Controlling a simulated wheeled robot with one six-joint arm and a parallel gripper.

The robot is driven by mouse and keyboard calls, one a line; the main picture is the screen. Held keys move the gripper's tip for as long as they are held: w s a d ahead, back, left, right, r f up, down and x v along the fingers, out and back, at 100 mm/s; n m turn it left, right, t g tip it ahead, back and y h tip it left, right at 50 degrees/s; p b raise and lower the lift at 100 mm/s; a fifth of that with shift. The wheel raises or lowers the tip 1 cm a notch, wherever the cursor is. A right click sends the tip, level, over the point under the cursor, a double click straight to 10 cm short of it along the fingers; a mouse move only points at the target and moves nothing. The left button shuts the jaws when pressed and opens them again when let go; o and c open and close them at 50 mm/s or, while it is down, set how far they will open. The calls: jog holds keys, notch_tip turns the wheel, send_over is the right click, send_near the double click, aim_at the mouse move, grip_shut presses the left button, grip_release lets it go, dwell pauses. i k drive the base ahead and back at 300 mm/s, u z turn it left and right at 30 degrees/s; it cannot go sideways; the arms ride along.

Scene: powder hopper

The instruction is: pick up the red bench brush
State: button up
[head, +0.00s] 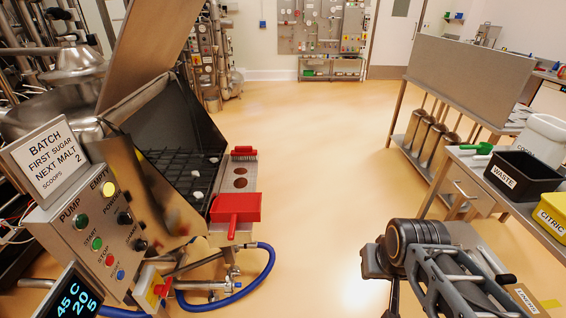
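A small red piece with a dark bristled edge (244,153), which looks like the red bench brush, lies at the far end of the narrow metal ledge on the right side of the hopper. A larger red scoop or dustpan (236,208) with a handle toward me sits at the near end of that ledge.
The hopper (165,180) has a dark grid with pale lumps, a raised lid (145,50) and a control panel (105,230). A blue hose (262,275) loops below. At right, a bench holds a black waste bin (522,176) and a yellow citric bin (553,212). The middle floor is clear.

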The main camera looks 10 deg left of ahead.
aim_at(239, 153)
jog(key=z, duration=0.35)
jog(key=i, duration=2.2)
jog(key=u, duration=1.75)
jog(key=i, duration=1.05)
jog(key=u, duration=1.05)
